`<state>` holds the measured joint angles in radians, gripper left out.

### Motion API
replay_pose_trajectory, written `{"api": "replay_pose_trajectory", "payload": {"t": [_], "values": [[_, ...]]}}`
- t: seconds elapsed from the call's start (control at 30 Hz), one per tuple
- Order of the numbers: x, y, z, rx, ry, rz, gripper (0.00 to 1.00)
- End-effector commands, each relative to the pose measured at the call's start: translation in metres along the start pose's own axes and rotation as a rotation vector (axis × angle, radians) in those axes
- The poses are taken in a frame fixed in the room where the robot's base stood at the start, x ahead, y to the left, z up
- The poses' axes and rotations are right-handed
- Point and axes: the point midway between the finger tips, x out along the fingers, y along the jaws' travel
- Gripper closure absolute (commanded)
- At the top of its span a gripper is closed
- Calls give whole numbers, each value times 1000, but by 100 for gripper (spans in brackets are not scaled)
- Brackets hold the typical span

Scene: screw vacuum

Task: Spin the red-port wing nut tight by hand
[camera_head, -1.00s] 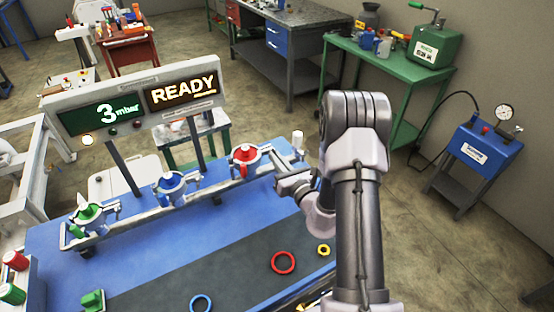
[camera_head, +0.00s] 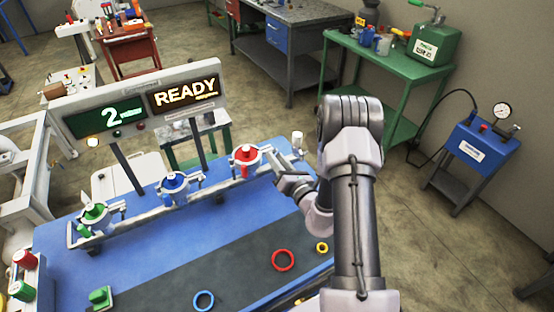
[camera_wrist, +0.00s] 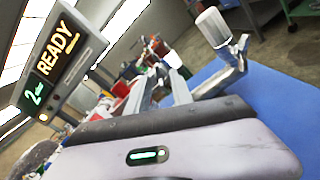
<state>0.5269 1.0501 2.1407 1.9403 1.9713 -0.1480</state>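The red port (camera_head: 246,156), with a red top and red handle, stands on the far-right part of the blue bench's port rail. My gripper (camera_head: 276,173) is just right of and in front of it. In the wrist view two grey fingers (camera_wrist: 163,88) point forward with a narrow gap between them. The wing nut cannot be made out; the fingertips and clutter hide that spot. I cannot tell whether the fingers touch anything. The display (camera_head: 144,108) reads "2" and "READY"; it also shows in the wrist view (camera_wrist: 55,60).
Blue (camera_head: 173,184) and green (camera_head: 95,214) ports stand left on the rail. A white cylinder (camera_head: 297,140) stands at its right end, close beside my fingers in the wrist view (camera_wrist: 213,27). Red (camera_head: 283,260), blue (camera_head: 203,300) and yellow (camera_head: 322,247) rings lie on the dark mat.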

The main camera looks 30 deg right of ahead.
Motion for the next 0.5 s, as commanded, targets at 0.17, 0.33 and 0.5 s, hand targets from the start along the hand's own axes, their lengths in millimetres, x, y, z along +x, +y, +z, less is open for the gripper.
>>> {"api": "replay_pose_trajectory", "payload": {"t": [0.17,0.33,0.5], "values": [[-3,0,0,0,0,-1,73],[-32,-1,1,3,0,-5,73],[-78,-2,0,4,2,-6,73]]}}
